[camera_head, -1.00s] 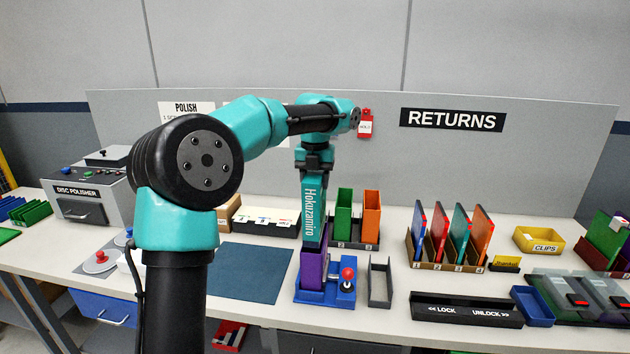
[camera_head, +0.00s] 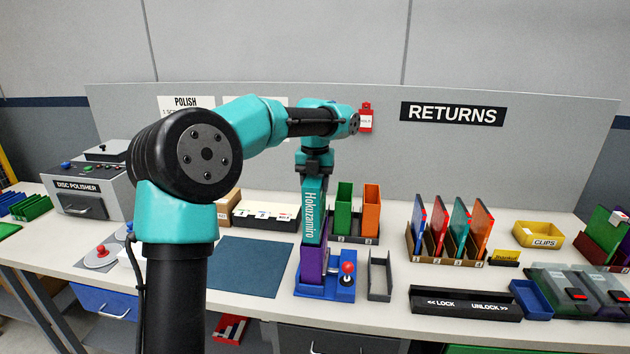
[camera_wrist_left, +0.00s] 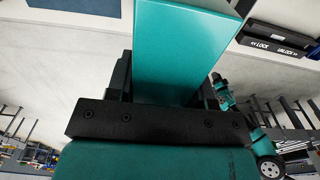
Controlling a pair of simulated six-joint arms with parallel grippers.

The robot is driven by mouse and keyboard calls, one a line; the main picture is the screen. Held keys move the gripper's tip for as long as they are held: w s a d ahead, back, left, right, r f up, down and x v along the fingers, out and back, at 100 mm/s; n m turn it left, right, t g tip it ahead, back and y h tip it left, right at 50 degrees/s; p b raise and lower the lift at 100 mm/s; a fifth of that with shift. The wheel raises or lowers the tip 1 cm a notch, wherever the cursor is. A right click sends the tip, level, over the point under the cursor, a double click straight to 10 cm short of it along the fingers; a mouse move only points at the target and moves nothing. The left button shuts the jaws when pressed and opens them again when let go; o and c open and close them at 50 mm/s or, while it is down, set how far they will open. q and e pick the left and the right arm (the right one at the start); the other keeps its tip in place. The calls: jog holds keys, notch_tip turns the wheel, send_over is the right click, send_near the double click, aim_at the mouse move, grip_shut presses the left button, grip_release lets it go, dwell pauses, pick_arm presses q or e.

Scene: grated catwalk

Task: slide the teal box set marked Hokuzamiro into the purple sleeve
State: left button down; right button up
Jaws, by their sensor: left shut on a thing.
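The teal box set (camera_head: 313,212) marked Hokuzamiro stands upright below my left gripper (camera_head: 316,168), which is shut on its top end. The box also fills the upper middle of the left wrist view (camera_wrist_left: 185,50), in front of the dark gripper (camera_wrist_left: 160,118). The purple sleeve (camera_head: 313,264) stands upright in a blue holder (camera_head: 318,292). The box's lower end meets the sleeve's top and looks in line with it. How deep the box reaches inside is hidden. My right gripper is not seen in the head view.
A red-knobbed lever (camera_head: 347,275) is on the blue holder's right. A grey open bin (camera_head: 380,277) stands right of it. Green (camera_head: 343,208) and orange (camera_head: 371,210) sleeves stand behind. A dark blue mat (camera_head: 249,266) lies clear at left. A rack of cases (camera_head: 447,235) stands right.

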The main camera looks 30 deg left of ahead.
pick_arm(q)
jog(key=shift+f, duration=6.6)
grip_release()
jog(key=shift+r, duration=0.15)
jog(key=shift+r, duration=3.85)
jog(key=shift+f, duration=0.1)
